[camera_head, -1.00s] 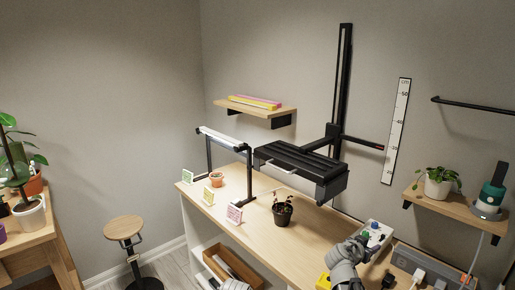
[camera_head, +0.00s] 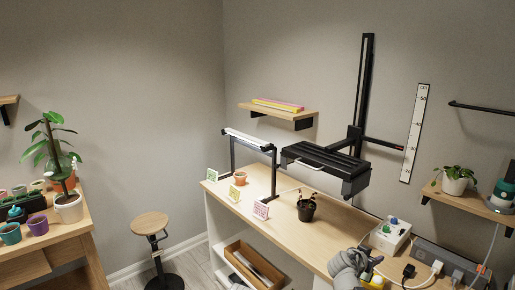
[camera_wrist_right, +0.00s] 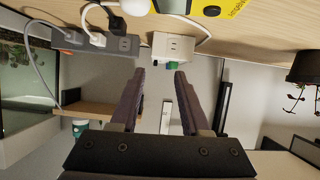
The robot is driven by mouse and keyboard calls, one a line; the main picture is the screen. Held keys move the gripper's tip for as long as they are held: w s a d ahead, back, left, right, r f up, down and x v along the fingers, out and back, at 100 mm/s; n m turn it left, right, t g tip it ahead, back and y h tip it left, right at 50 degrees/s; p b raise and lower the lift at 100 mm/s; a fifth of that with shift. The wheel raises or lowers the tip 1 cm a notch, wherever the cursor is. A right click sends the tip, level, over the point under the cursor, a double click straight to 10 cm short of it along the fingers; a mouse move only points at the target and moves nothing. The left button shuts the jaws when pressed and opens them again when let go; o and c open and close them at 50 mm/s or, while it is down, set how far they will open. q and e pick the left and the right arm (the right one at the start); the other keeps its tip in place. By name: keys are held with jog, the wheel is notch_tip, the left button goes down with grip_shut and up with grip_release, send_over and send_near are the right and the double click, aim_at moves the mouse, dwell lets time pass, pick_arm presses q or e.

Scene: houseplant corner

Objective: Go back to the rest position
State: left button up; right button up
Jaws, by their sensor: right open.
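My right gripper (camera_head: 376,258) is at the front right of the wooden table (camera_head: 325,235), beside a white box with a green button (camera_head: 391,234). In the right wrist view, which is upside down, its two dark fingers (camera_wrist_right: 160,72) are apart with nothing between them. The white box (camera_wrist_right: 174,45) shows just beyond the fingertips. A yellow device (camera_head: 374,280) lies near the gripper; it also shows in the wrist view (camera_wrist_right: 212,6). My left gripper is in no frame.
A grey power strip (camera_head: 440,262) with plugs and cords lies right of the gripper. A dark pot with a small plant (camera_head: 306,212) stands on the table under a black lamp arm (camera_head: 327,168). A stool (camera_head: 150,224) stands left. Bare tabletop lies between pot and gripper.

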jog(key=s+a+f+n+g+y+p, duration=0.1)
jog(key=s+a+n+g+y+p, duration=0.3)
jog(key=s+a, duration=0.7)
jog(key=s+a+f+n+g+y+p, duration=0.2)
jog(key=s+a+n, duration=0.7)
jog(key=a, duration=1)
jog(key=s+g+y+p, duration=0.2)
jog(key=s+p, duration=0.1)
jog(key=shift+a+g+y, duration=0.25)
jog(key=shift+g+y, duration=0.05)
jog(key=shift+y, duration=0.1)
jog(key=shift+w, duration=0.1)
